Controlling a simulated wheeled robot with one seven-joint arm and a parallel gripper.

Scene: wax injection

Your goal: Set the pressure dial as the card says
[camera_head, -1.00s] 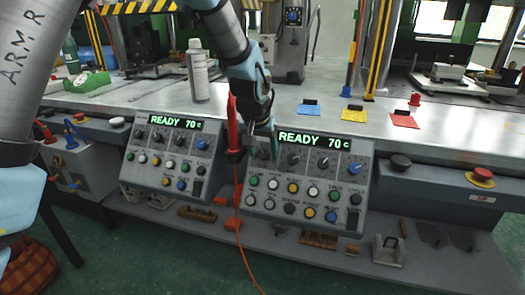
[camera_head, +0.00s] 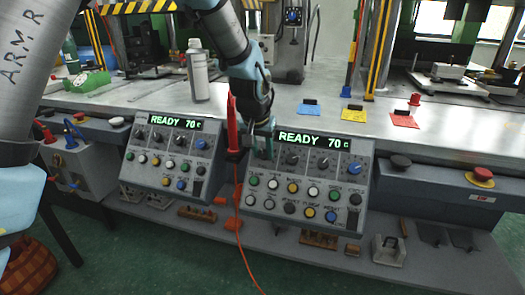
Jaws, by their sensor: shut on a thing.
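My gripper (camera_head: 265,148) reaches down to the upper left of the right control panel (camera_head: 310,178), whose display reads "READY 70 c". It is shut on the leftmost dial of that panel's upper row; the fingers hide most of that dial, and its setting cannot be read. Two dark dials, a middle one (camera_head: 292,159) and another (camera_head: 322,163), and a blue dial (camera_head: 354,168) sit to its right.
A left control panel (camera_head: 165,158) also reads "READY 70 c". A red upright tool (camera_head: 233,125) with a trailing red cable stands close left of my gripper. A red stop button (camera_head: 483,174) is at far right.

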